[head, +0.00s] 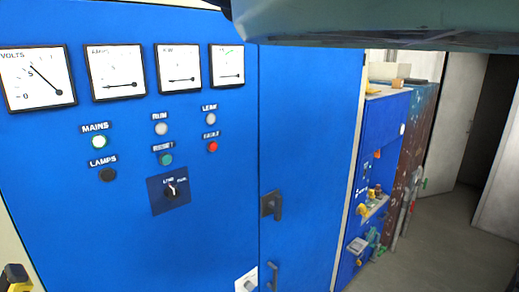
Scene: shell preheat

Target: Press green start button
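A blue control cabinet (60,210) fills the left and middle of the head view. A round green button (166,159) sits on its front, directly under a label that seems to read RESET. I can read no label saying START. A pale green-white round lamp (99,142) sits under the MAINS label. A red round one (212,146) sits under the FAULT label. My gripper is not in view, and nothing covers the green button. A grey-teal part, probably mine, crosses the top right.
Several dial gauges (116,72) line the cabinet's top. A rotary switch (171,190) is below the green button, and door handles (271,205) are to its right. A second blue unit (381,140) stands beyond. Grey floor (430,245) is clear at the right, towards a doorway.

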